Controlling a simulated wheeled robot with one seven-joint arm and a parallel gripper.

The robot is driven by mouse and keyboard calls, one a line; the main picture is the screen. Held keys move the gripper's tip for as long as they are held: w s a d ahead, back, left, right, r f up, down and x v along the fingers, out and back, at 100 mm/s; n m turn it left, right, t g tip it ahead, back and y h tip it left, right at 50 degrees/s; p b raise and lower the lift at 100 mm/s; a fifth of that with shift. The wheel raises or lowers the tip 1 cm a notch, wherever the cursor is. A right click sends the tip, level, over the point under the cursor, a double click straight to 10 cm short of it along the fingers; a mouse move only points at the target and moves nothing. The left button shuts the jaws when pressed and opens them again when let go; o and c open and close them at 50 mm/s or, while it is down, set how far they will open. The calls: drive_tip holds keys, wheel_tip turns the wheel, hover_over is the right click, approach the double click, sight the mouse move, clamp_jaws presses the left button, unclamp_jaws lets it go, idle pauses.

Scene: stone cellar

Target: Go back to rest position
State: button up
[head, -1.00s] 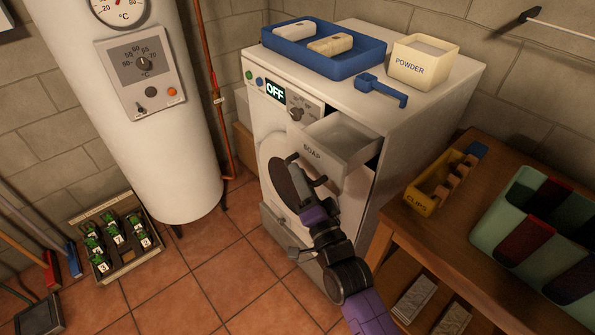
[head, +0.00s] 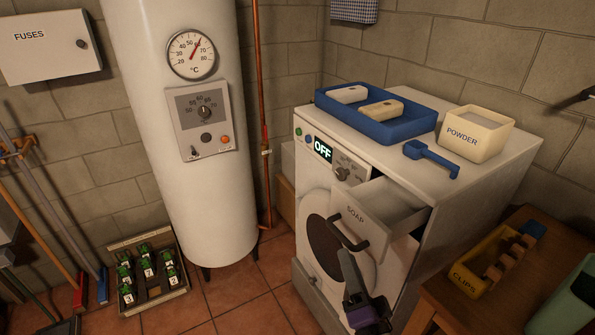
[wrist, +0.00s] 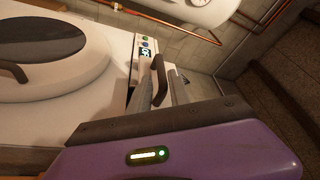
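My gripper (head: 347,258) is in front of the washing machine (head: 480,205), just below the black handle (head: 350,232) of the SOAP drawer. The drawer (head: 375,212) is pulled out from the machine's front. In the wrist view my gripper (wrist: 162,95) shows two grey fingers apart, with a gap between them. The dark handle (wrist: 160,69) shows beyond and between the fingertips. I cannot tell whether a finger touches it. Nothing is seen held in the gripper.
On the machine's top are a blue tray (head: 400,131) with two pale bars, a blue scoop (head: 432,160) and a POWDER box (head: 474,135). A wooden table (head: 500,240) with a CLIPS box (head: 470,280) stands right. The boiler (head: 185,110) stands left. Tiled floor (head: 255,310) shows between.

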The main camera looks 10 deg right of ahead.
drive_tip(key=s+f+n+g, duration=0.1)
drive_tip(key=s+f+n, duration=0.2)
drive_tip(key=s, duration=0.8)
drive_tip(key=s+f+n+g, duration=0.2)
drive_tip(key=s+n, duration=0.1)
drive_tip(key=s, duration=0.7)
drive_tip(key=s+r+n+g, duration=0.1)
drive_tip(key=s+r+n, duration=0.1)
drive_tip(key=s, duration=0.5)
drive_tip(key=s+r+n+g, duration=0.1)
drive_tip(key=s+r+n, duration=0.2)
drive_tip(key=s, duration=0.5)
drive_tip(key=shift+s+n+g, duration=0.25)
drive_tip(key=shift+n+g, duration=0.05)
drive_tip(key=shift+n, duration=0.2)
